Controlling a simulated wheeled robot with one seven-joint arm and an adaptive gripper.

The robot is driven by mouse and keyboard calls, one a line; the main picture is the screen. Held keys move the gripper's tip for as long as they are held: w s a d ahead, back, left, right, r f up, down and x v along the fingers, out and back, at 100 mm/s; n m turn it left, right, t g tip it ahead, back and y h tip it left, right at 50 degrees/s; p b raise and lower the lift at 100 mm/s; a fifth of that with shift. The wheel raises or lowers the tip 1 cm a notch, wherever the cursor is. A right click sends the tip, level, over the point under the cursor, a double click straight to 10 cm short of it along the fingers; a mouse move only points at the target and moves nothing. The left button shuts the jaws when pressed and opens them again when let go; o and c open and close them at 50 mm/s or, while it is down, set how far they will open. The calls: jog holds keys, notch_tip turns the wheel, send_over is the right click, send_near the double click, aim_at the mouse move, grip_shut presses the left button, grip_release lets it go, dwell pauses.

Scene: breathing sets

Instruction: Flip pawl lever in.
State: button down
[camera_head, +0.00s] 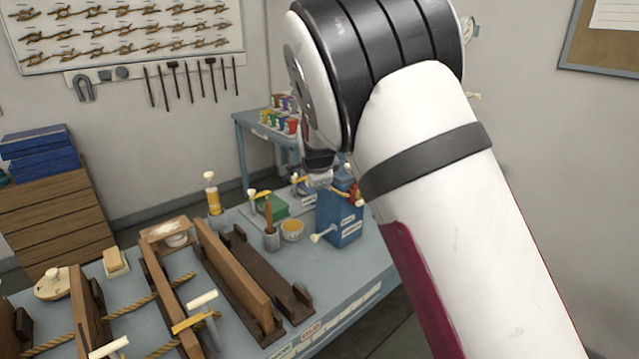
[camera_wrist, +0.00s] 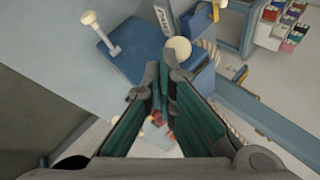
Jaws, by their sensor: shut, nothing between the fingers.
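A blue box (camera_head: 340,218) with white labels stands near the right end of the workbench. A lever with a cream knob (camera_head: 322,237) sticks out from its left side. In the wrist view the blue box (camera_wrist: 138,65) carries a cream-ended lever (camera_wrist: 100,34) and a round cream knob (camera_wrist: 178,49). I cannot tell which part is the pawl lever. My gripper (camera_wrist: 160,78) is shut and empty, its fingertips just below the round knob in the picture. Whether they touch it is unclear. In the head view my arm hides part of the box's surroundings.
Wooden rails (camera_head: 235,275) with ropes and T-handles fill the bench's left part. A small cup (camera_head: 272,238), a yellow bowl (camera_head: 292,230) and a green block (camera_head: 272,206) stand left of the box. A side table (camera_head: 262,130) with coloured containers is behind.

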jog(key=shift+s+a+f, duration=0.15)
jog(key=shift+a+f, duration=0.05)
jog(key=shift+f, duration=0.3)
dwell(1.6)
